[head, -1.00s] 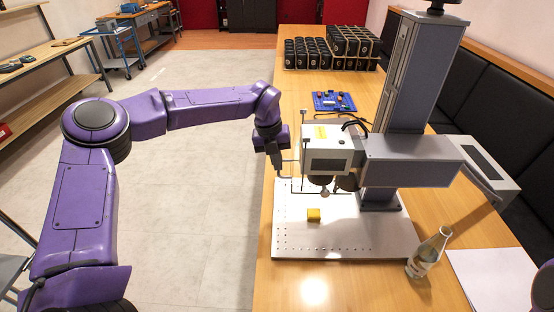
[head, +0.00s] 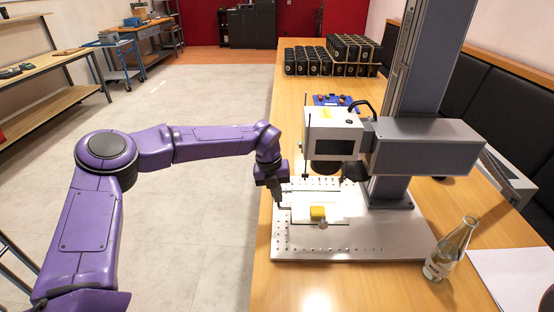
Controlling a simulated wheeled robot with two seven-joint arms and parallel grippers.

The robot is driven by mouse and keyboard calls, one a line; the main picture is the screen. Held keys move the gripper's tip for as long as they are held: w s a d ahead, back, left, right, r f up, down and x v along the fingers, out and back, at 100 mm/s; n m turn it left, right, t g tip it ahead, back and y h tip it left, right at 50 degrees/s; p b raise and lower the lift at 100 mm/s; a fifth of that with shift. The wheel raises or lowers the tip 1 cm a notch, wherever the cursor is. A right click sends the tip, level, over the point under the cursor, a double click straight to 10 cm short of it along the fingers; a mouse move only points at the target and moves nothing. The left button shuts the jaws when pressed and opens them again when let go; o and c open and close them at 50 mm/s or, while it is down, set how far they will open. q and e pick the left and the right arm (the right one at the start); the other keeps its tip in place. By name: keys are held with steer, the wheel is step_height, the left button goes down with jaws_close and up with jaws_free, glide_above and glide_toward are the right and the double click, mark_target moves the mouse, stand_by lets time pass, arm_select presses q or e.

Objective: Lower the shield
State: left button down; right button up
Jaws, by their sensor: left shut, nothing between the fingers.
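The laser marker's grey-white head (head: 333,134) hangs on its column above a perforated metal base plate (head: 385,243). The shield (head: 306,222) appears as a pale, clear-looking panel with thin dark edges, low around a yellow block (head: 318,212) on the plate. A round knob sits at its front edge. Its exact outline is hard to tell. My left gripper (head: 281,203) is shut and empty, pointing down at the plate's left edge, beside the shield's left side. I cannot tell whether it touches the shield. My right gripper is out of view.
A glass bottle (head: 450,250) stands right of the base plate, near white paper (head: 513,278). A blue board (head: 334,101) and racks of black parts (head: 340,55) lie farther back. A thin upright rod stands left of the head. The table's front left is clear.

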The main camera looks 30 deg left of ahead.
arm_select(q)
steer(key=shift+f, duration=0.9)
steer(key=shift+s+b, duration=0.2)
steer(key=shift+b, duration=0.1)
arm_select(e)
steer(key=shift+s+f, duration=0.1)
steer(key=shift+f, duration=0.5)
arm_select(q)
steer(key=shift+f, duration=0.2)
steer(key=shift+r, duration=0.15)
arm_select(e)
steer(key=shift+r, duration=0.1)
